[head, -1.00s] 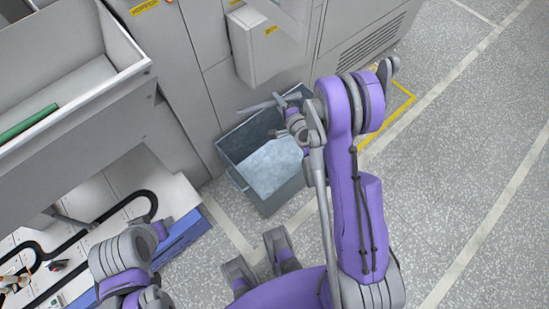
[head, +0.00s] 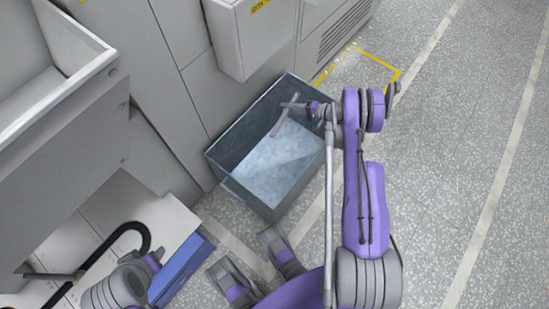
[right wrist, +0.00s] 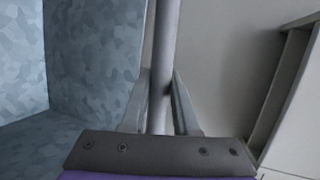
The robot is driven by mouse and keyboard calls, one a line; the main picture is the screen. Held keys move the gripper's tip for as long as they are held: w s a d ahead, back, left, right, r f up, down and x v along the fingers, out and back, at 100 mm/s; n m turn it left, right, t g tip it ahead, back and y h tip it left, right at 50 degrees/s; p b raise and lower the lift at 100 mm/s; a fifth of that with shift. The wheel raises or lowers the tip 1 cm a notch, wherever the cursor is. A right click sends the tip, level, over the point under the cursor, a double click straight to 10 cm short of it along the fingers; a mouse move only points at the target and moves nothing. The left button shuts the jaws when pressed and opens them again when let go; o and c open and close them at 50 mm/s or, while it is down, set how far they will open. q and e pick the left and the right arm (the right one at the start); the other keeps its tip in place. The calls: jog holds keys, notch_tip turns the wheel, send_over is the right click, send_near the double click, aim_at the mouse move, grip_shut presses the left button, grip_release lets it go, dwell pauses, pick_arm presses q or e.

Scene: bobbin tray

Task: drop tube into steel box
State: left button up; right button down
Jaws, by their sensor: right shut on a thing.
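The steel box (head: 228,184) is an open, blue-grey metal bin on the floor beside the machine, with no object visible on its floor. My right gripper (head: 299,106) is over the box's far right part, shut on a thin grey tube (head: 279,127). The tube slants down to the left over the opening. In the right wrist view the tube (right wrist: 164,45) stands between the two fingers (right wrist: 160,105), with the box's mottled wall (right wrist: 95,50) at left. My left gripper (head: 52,276) shows at the lower left; its jaws cannot be made out.
Grey machine panels (head: 185,100) stand right behind and left of the box, with a protruding housing (head: 250,40) above it. A grey tray (head: 60,95) juts out at upper left. A blue-edged bench (head: 180,268) is at lower left. Speckled floor (head: 450,150) at right is clear.

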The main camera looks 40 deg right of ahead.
notch_tip(320, 180, down, 4)
jog(key=shift+f+b, duration=0.1)
jog(key=shift+b, duration=0.65)
jog(key=c, duration=0.6)
grip_release()
jog(key=p+v, duration=0.1)
jog(key=v, duration=0.9)
jog(key=shift+s+d, duration=0.2)
jog(key=shift+s, duration=0.1)
